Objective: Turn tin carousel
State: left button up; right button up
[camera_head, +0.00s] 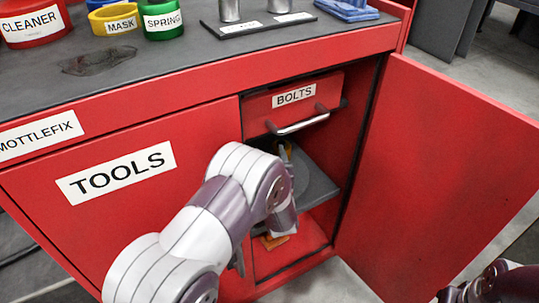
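The red cabinet's right-hand compartment (347,185) is open. Inside it is a dark grey platform (318,188) that looks like the carousel, partly hidden by my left arm. A small yellowish thing (287,147), perhaps a tin, shows at the back of it behind my wrist. My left arm comes in from the lower left, and its wrist (283,218) is at the compartment's opening, in front of the platform. The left gripper's fingers are mostly hidden behind the wrist, so I cannot tell touch or opening. My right arm shows only as a purple and white piece at the lower right.
The BOLTS drawer (294,99) with a bar handle (302,122) is shut above the platform. The open red door (430,180) stands to the right. The TOOLS door (130,190) is shut. An orange thing (275,241) lies on the compartment floor. Labelled containers stand on the top.

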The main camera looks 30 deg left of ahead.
pick_arm(q)
jog(key=p+v, duration=0.2)
jog(key=v, duration=0.1)
jog(key=p+v, duration=0.1)
jog(key=v, duration=0.1)
jog(key=shift+s+d+r+p, duration=0.1)
jog(key=shift+r+p, duration=0.3)
jog(key=p+v, duration=0.2)
jog(key=v, duration=0.5)
jog(key=shift+s+f+p, duration=0.25)
jog(key=shift+f+p, duration=0.05)
jog(key=shift+f, duration=0.05)
